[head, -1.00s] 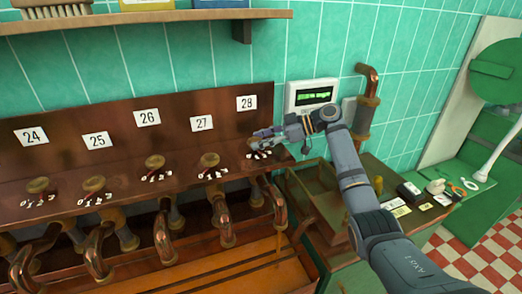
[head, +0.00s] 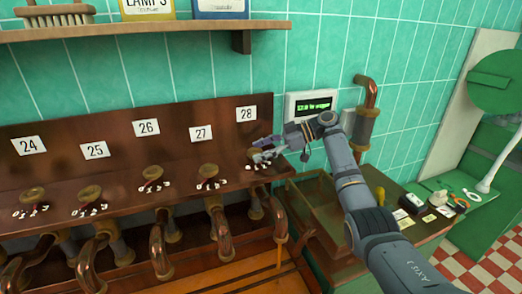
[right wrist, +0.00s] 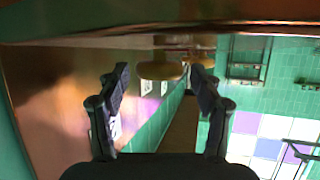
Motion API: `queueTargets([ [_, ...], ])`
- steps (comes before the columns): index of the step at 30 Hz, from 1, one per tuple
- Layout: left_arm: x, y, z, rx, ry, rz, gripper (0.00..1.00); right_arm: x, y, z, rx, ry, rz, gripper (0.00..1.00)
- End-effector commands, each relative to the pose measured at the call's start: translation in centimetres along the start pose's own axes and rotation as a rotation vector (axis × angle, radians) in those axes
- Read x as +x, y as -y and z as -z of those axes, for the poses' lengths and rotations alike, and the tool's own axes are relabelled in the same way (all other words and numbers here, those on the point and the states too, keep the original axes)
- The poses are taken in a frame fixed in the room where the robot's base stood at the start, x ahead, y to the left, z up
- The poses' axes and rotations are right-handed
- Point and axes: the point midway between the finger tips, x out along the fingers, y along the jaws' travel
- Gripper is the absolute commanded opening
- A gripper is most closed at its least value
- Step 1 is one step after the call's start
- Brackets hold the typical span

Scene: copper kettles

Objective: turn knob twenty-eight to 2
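Knob twenty-eight belongs under the white "28" label (head: 246,114) at the right end of the brown panel; in the head view my right gripper mostly hides it. A few white dial digits (head: 257,165) show below the gripper, too small to read. My right gripper (head: 264,152) is in front of the panel at that place. In the right wrist view its two fingers (right wrist: 160,72) stand apart, with a tan rounded knob-like shape (right wrist: 160,70) in the gap. I cannot tell whether they touch it. My left gripper is out of view.
Similar knobs sit to the left, the nearest being knob twenty-seven (head: 208,171). Copper pipes (head: 220,222) hang below the panel. A wall display (head: 312,105) with green text is behind my right arm.

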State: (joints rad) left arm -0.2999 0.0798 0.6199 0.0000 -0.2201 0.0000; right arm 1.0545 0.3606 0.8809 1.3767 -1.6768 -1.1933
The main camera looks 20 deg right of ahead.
Motion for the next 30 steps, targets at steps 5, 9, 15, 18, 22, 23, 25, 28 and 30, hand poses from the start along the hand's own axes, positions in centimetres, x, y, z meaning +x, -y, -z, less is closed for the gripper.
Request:
queueTargets([
  [5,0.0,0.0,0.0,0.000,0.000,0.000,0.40,0.0,0.0,0.1,-0.001,-0.001,-0.001,0.73],
  [9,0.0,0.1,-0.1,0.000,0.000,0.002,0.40,-0.1,0.0,0.1,-0.002,-0.001,-0.002,0.73],
  [15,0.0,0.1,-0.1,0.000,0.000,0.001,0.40,-2.8,-0.1,0.1,-0.002,0.000,-0.005,0.73],
  [18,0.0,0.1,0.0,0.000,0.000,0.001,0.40,-5.4,-0.1,0.1,-0.001,0.000,-0.006,0.73],
  [22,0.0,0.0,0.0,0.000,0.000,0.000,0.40,-8.4,-0.1,0.1,0.000,-0.001,-0.005,0.73],
  [23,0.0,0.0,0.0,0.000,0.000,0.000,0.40,-9.1,-0.1,0.1,-0.001,-0.001,-0.005,0.73],
  [25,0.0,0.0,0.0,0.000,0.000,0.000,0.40,-10.2,-0.1,0.1,-0.001,-0.002,-0.004,0.73],
  [28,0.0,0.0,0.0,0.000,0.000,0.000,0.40,-11.4,0.0,0.1,-0.001,-0.001,-0.002,0.73],
  [30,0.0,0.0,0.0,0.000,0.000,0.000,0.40,-11.8,0.0,0.1,0.000,-0.002,-0.001,0.73],
])
